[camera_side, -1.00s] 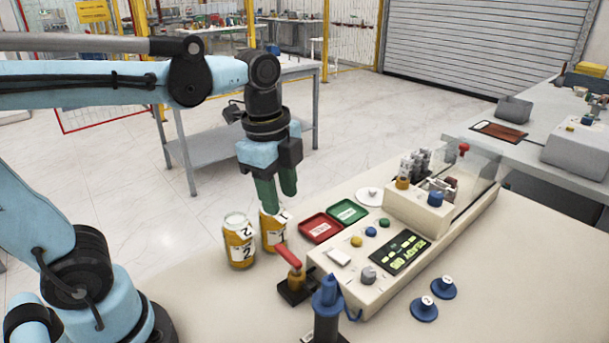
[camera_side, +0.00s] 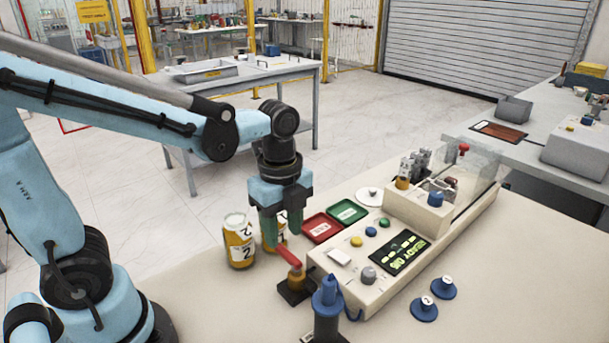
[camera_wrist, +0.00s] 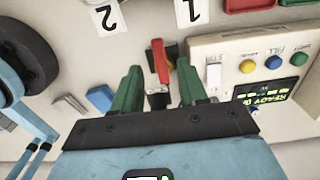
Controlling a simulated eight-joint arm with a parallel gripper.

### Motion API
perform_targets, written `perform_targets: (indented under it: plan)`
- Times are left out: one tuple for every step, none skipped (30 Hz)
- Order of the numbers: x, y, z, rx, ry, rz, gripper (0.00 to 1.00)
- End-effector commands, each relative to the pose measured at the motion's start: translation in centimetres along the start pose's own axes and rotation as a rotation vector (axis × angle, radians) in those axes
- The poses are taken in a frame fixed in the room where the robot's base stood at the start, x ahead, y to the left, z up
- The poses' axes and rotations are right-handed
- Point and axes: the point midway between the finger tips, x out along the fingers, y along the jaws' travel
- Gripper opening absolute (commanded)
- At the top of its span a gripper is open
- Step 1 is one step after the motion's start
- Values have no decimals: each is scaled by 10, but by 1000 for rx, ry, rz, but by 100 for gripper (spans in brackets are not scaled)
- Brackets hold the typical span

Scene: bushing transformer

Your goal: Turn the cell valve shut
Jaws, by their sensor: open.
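The valve with a red lever handle (camera_side: 280,254), a brass-coloured body and a black base (camera_side: 290,294) stands on the bench at the front left corner of the cream machine. My gripper (camera_side: 284,243) has green fingers, is open and points down just behind and above the valve. In the wrist view the red handle (camera_wrist: 159,60) shows in the gap between the two open fingers (camera_wrist: 160,74), apart from both. The handle's depth relative to the fingertips is hard to tell.
Two yellow cans (camera_side: 238,242) stand left of the valve, one partly hidden by my fingers. A red tray (camera_side: 320,228) and a green tray (camera_side: 347,211) lie behind. The cream machine (camera_side: 360,300) is right; a blue-topped dark post (camera_side: 327,305) stands in front.

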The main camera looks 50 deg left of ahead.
Motion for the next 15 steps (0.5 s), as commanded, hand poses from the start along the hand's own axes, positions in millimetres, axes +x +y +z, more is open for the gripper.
perform_targets:
  plan:
    - [7,0,0,0,0,0,43]
    - [10,0,0,0,0,0,43]
    - [15,0,0,0,0,0,43]
    - [18,0,0,0,0,0,43]
    - [21,0,0,0,0,0,43]
    - [24,0,0,0,0,0,43]
    - [26,0,0,-1,0,0,43]
    - [28,0,0,-1,0,0,43]
    - [31,0,0,-1,0,0,43]
    - [32,0,0,-1,0,0,43]
    - [34,0,0,-1,0,0,43]
    - [35,0,0,-1,0,0,43]
    - [36,0,0,-1,0,0,43]
    - [36,0,0,-1,0,0,43]
    - [37,0,0,-1,0,0,43]
